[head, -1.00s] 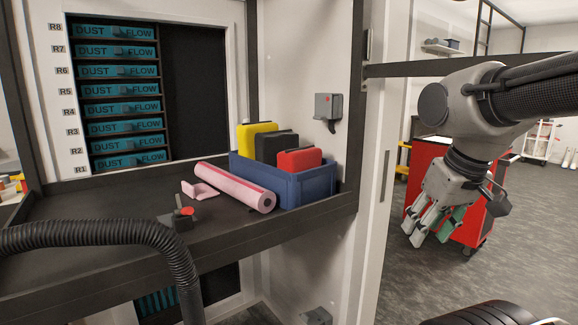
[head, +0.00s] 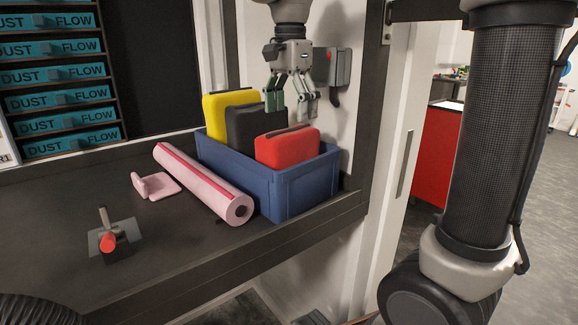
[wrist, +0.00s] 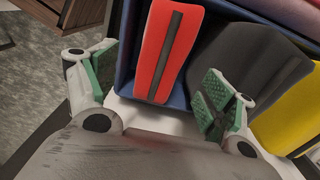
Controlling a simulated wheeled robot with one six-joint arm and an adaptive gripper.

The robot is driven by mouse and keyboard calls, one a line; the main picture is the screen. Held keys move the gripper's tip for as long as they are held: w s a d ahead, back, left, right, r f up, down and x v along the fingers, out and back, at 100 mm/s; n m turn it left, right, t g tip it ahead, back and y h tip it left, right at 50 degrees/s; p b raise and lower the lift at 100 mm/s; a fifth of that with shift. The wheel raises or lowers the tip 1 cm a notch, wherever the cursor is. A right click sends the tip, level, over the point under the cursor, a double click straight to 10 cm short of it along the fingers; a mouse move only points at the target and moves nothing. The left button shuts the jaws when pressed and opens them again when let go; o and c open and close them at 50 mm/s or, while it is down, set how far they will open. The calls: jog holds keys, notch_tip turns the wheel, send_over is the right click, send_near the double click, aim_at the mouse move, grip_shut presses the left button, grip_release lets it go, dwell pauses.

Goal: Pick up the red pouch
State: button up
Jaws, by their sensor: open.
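The red pouch (head: 287,147) stands upright at the right front of a blue bin (head: 290,195) on the dark bench. A black pouch (head: 250,124) and a yellow pouch (head: 226,101) stand behind it in the same bin. My gripper (head: 291,108) points down above the back of the bin, over and behind the red pouch. In the wrist view the gripper (wrist: 160,95) is open, and the red pouch (wrist: 166,45) lies between and ahead of its green-padded fingers. The right finger overlaps the black pouch (wrist: 250,65). Nothing is held.
A pink roll (head: 205,184) lies against the bin's left side, with a small pink piece (head: 155,186) nearby. A grey wall box (head: 332,68) is close behind my gripper. The bench's left part is mostly clear.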

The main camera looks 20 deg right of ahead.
aim_at(289, 131)
notch_tip(289, 131, down, 5)
jog(key=shift+w+a+r, duration=0.1)
jog(key=shift+r, duration=0.05)
jog(key=shift+c, duration=0.5)
jog(key=c, duration=1.5)
jog(key=shift+r, duration=0.15)
